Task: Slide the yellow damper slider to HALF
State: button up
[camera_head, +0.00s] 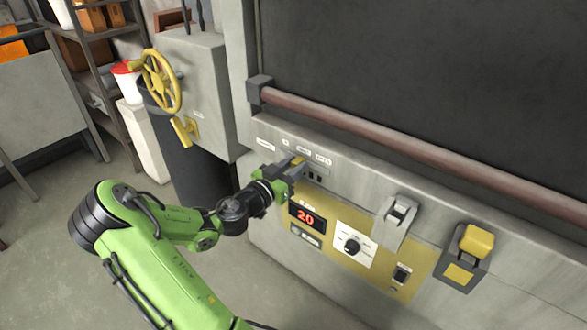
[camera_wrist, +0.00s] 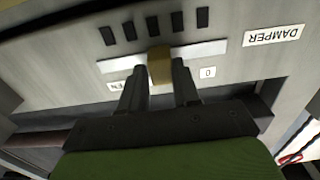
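The yellow damper slider (camera_wrist: 160,66) sits in a pale horizontal slot (camera_wrist: 210,50) on the grey panel. In the wrist view, which is upside down, it stands about midway between the "0" label (camera_wrist: 207,72) and a label ending in "EN" (camera_wrist: 118,86). Any label straight beyond the slider is hidden by my gripper there. My gripper (camera_wrist: 160,78) has one dark finger close against each side of the slider and appears shut on it. In the head view my gripper (camera_head: 290,170) reaches the panel below the row of small labels, with the slider (camera_head: 298,160) showing at its tip.
A reddish handle bar (camera_head: 400,148) runs above the slot. Right of my gripper are a red display reading 20 (camera_head: 305,217), a round knob (camera_head: 352,246), a grey lever (camera_head: 398,217) and a yellow switch (camera_head: 476,241). A yellow handwheel (camera_head: 160,82) is at left.

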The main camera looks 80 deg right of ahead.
jog(key=shift+o, duration=1.3)
jog(key=shift+d, duration=0.1)
jog(key=v, duration=1.5)
jog(key=shift+w+a, duration=0.2)
jog(key=shift+a, duration=0.15)
